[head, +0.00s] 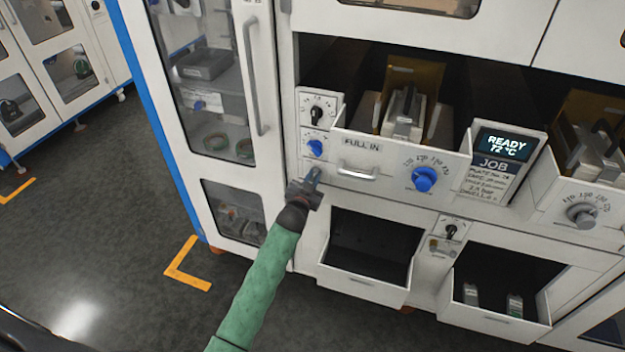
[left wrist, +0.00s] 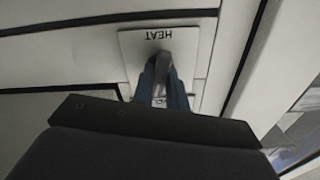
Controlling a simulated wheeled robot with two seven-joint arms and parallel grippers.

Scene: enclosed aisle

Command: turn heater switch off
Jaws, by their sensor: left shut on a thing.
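In the left wrist view the heater switch (left wrist: 162,64) is a grey lever on a light plate marked HEAT (left wrist: 137,42), with the lettering upside down. The blue fingers of my left gripper (left wrist: 162,84) are shut on the lever, one on each side. In the head view my left gripper (head: 313,176) is against the white cabinet front, below a blue knob (head: 315,148), and it hides the switch. The lever's exact setting is hard to tell. My right gripper is not in view.
A drawer with a handle (head: 358,172) and a larger blue dial (head: 424,179) are to the right of my gripper. A black knob (head: 317,112) sits above. A display (head: 503,144) reads READY 72 °C. A glass-fronted cabinet (head: 232,88) stands at left. Open bins (head: 362,287) are below.

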